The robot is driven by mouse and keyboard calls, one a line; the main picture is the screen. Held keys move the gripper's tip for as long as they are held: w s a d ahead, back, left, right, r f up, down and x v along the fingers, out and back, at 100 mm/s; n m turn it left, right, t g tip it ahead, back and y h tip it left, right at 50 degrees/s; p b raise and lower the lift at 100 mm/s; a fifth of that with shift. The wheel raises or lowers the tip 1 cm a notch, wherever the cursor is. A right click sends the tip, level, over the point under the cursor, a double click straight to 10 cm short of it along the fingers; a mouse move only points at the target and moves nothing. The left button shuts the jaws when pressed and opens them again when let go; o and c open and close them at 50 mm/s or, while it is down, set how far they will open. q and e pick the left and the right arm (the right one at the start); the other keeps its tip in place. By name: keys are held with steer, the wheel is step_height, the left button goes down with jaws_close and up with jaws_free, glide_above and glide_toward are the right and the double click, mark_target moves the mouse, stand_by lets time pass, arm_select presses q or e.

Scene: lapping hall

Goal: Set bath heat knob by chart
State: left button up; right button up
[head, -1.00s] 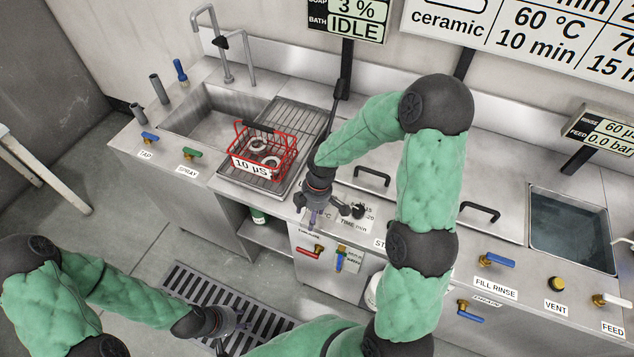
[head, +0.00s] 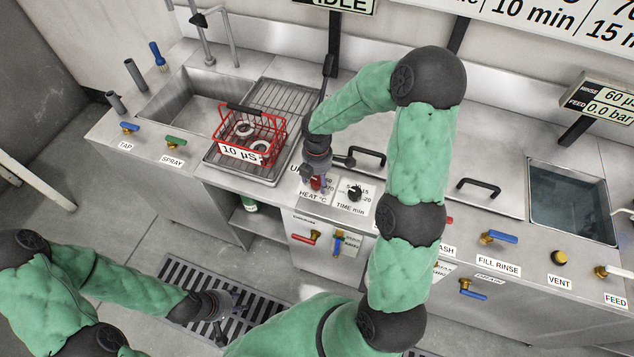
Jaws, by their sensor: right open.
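The HEAT °C label (head: 313,197) is on the steel front panel below my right gripper (head: 316,182). My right gripper points down over the heat dial, jaws open. A small red part shows at its fingertips; the gripper hides most of the dial, so its setting and any contact cannot be told. The black TIME min knob (head: 354,193) stands just to the right. The wall chart (head: 540,20) is cut off at the top, with 10 min and 15 min lines showing. The bath display (head: 345,5) reads IDLE. My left gripper (head: 236,302) hangs low over the floor grate; its jaws are unclear.
A red wire basket (head: 250,132) marked 10 µS holds pale rings on the drainboard, left of my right gripper. Black lid handles (head: 478,188) stand to the right. Red (head: 305,238) and blue valve levers sit below the panel.

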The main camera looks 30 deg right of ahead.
steer(key=shift+f, duration=0.75)
steer(key=c, duration=1.1)
steer(key=shift+c, duration=0.2)
